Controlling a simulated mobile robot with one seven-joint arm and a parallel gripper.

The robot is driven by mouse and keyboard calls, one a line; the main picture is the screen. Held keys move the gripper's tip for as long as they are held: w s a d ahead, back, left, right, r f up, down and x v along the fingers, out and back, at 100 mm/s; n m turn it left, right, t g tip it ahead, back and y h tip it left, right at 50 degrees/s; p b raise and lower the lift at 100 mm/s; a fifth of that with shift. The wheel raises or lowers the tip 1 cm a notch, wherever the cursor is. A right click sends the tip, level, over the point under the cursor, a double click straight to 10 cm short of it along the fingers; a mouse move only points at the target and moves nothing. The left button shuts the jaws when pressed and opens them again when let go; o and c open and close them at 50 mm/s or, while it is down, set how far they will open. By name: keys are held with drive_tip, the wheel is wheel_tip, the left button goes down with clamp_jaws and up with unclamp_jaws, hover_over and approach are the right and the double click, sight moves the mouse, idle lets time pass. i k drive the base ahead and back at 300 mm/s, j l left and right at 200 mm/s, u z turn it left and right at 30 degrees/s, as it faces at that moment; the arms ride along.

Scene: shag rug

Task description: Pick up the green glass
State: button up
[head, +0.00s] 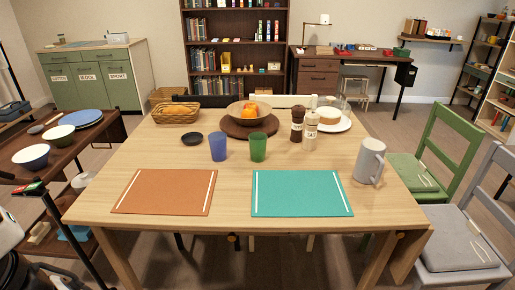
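The green glass (258,148) stands upright on the wooden table (150,175), near the middle. A blue glass (218,147) stands just to its left, apart from it. The round brown board (250,134) with a fruit bowl (249,112) is close behind the green glass. A teal placemat (301,193) lies in front of it, toward the near edge. Nothing covers the green glass. My gripper is not in view.
A small black bowl (191,139) sits left of the blue glass. A dark pepper mill (297,125) and a pale mill (310,131) stand to the right. A grey mug (369,161) is near the right edge. An orange placemat (165,191) lies front left. Chairs flank the right side.

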sight(258, 148)
drive_tip(key=i+l+z, duration=0.45)
drive_tip(key=i+l, duration=0.55)
